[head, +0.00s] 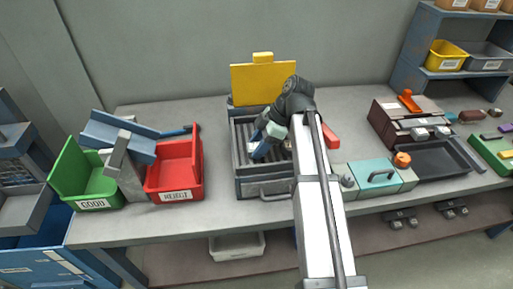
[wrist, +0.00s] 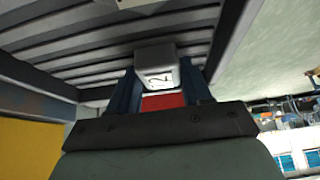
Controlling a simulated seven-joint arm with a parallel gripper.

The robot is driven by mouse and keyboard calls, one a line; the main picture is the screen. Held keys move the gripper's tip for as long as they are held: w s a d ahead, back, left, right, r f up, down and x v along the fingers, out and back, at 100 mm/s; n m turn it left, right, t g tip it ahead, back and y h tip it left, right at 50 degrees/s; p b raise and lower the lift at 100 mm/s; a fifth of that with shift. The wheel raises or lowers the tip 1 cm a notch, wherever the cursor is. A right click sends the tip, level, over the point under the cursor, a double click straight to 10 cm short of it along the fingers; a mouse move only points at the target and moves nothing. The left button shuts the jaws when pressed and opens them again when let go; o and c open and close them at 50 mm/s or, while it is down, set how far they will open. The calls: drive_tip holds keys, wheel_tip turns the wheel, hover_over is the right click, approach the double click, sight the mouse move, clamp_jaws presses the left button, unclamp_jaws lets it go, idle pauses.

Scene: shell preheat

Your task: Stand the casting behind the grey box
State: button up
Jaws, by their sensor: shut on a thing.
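A grey open box (head: 262,190) with a ribbed floor and a front handle stands in the middle of the bench. Its yellow lid (head: 263,83) is raised at the back. My gripper (head: 261,148) is over the inside of this box, pointing down. In the wrist view its blue fingers (wrist: 158,92) are shut on a small grey casting (wrist: 157,62) with a dark mark on its pale face. The ribbed floor (wrist: 90,45) shows beyond the casting. I cannot tell whether the casting touches it. In the head view the casting is mostly hidden by the gripper.
A green bin (head: 85,180) marked GOOD and a red bin (head: 178,170) marked REJECT stand left, with a blue chute (head: 118,133) between. A turquoise box (head: 375,176) and a dark tray (head: 440,160) are right. My arm crosses the front right of the box.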

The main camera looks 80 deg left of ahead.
wheel_tip(320, 180, up, 10)
drive_tip(key=w+a+f+m+t+y, duration=0.25)
drive_tip(key=w+a+m, duration=0.35)
drive_tip(key=w, duration=0.6)
drive_tip(key=w+a+f+m+t+y, duration=0.1)
drive_tip(key=w+a+m+y, duration=0.2)
drive_tip(key=w+a+m, duration=0.7)
drive_tip(key=w+d+f+n+g+h, duration=0.1)
drive_tip(key=w+d+f+n, duration=0.35)
drive_tip(key=w, duration=0.35)
drive_tip(key=w+d+f+n+g, duration=0.1)
drive_tip(key=w+d+f+n, duration=0.3)
drive_tip(key=w, duration=0.3)
drive_tip(key=shift+m, duration=0.75)
drive_tip(key=shift+w+f, duration=0.1)
drive_tip(key=shift+f, duration=5.05)
drive_tip(key=shift+f, duration=0.15)
drive_tip(key=o, duration=1.2)
